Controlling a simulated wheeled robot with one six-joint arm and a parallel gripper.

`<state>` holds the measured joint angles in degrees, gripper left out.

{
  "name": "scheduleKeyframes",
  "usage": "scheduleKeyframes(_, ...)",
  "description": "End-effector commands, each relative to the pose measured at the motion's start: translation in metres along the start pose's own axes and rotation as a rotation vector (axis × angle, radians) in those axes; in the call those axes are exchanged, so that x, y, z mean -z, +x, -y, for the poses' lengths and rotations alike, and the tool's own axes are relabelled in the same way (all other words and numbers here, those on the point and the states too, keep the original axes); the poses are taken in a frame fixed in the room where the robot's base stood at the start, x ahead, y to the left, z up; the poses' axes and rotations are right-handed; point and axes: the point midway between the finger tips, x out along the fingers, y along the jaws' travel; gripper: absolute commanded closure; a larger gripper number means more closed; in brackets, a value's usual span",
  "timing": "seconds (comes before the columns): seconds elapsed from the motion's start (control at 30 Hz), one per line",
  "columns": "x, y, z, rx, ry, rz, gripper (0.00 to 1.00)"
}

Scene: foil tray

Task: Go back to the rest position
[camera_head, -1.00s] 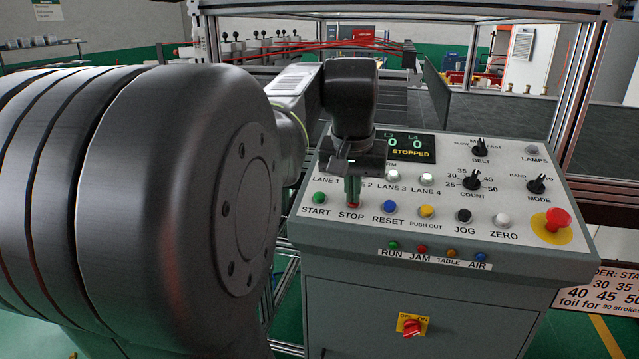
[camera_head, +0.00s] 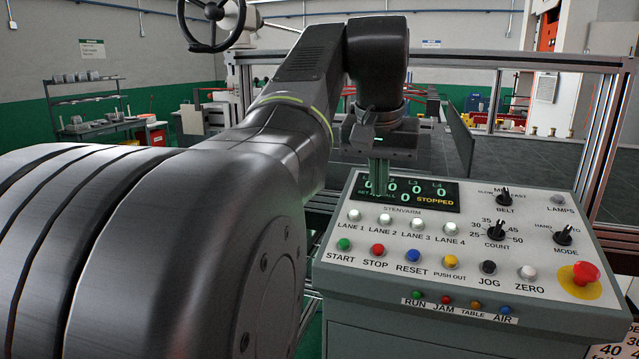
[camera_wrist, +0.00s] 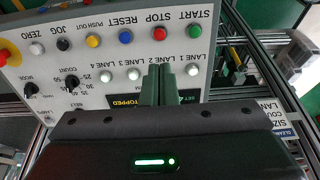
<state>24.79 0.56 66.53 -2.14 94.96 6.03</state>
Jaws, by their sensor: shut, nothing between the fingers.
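My gripper (camera_head: 379,188) is shut and empty, pointing down in front of the upper left of the control panel (camera_head: 362,285). Its fingers cover part of the display (camera_head: 450,199), which reads STOPPED. In the wrist view my gripper (camera_wrist: 158,68) shows its two green fingers together over the panel, near the lane buttons. The red STOP button (camera_head: 377,250) stands clear of the fingers, as does the green START button (camera_head: 344,244). Whether the fingertips touch the panel face cannot be told from the wrist view; in the head view they look raised.
The red emergency stop (camera_head: 585,273) is at the panel's right, beside the MODE knob (camera_head: 563,236). An aluminium frame (camera_head: 603,130) stands behind the panel. A shelf table (camera_head: 95,125) is far left. The air above the panel's right half is clear.

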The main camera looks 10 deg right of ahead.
Motion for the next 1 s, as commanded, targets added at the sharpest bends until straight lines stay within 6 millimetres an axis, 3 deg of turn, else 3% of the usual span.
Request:
scheduleKeyframes(0.53, 0.000, 0.005, 0.000, 0.000, 0.000, 0.002, 1.00)
scheduleKeyframes(0.67, -0.001, 0.021, 0.000, -0.001, 0.000, 0.004, 1.00)
scheduleKeyframes(0.93, -0.002, 0.073, 0.000, -0.001, 0.001, 0.006, 1.00)
scheduleKeyframes(1.0, -0.005, 0.077, -0.001, 0.000, 0.002, 0.002, 1.00)
